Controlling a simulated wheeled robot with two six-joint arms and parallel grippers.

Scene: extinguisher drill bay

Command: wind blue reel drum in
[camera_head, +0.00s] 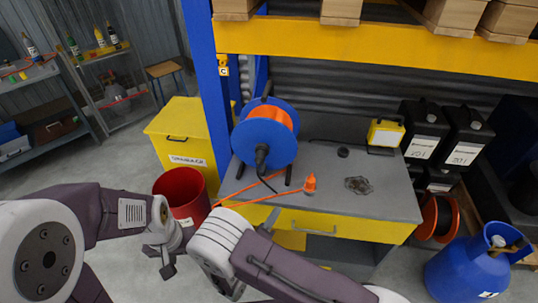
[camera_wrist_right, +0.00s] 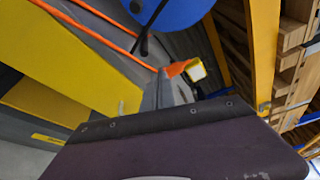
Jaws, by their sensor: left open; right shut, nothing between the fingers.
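The blue reel drum (camera_head: 265,135) stands upright in a black frame on the bench, orange cable wound on it. A black crank (camera_head: 262,157) shows on its near face. Orange cable (camera_head: 250,199) lies across the bench's front left and runs past its edge. The drum also shows at the top of the right wrist view (camera_wrist_right: 172,12). My left gripper (camera_head: 160,258) is open and empty, left of the bench near the red bin. My right gripper (camera_head: 271,220) is shut and empty; only a grey tip shows behind my arm, low before the bench. Nothing touches the drum.
The grey bench (camera_head: 385,200) also holds an orange cone-like piece (camera_head: 310,183), a dark coil (camera_head: 359,185) and a yellow lamp (camera_head: 385,134). A red bin (camera_head: 181,192) and yellow cabinet (camera_head: 185,130) stand left. A blue cylinder (camera_head: 465,270) stands right. A blue post (camera_head: 205,80) rises behind.

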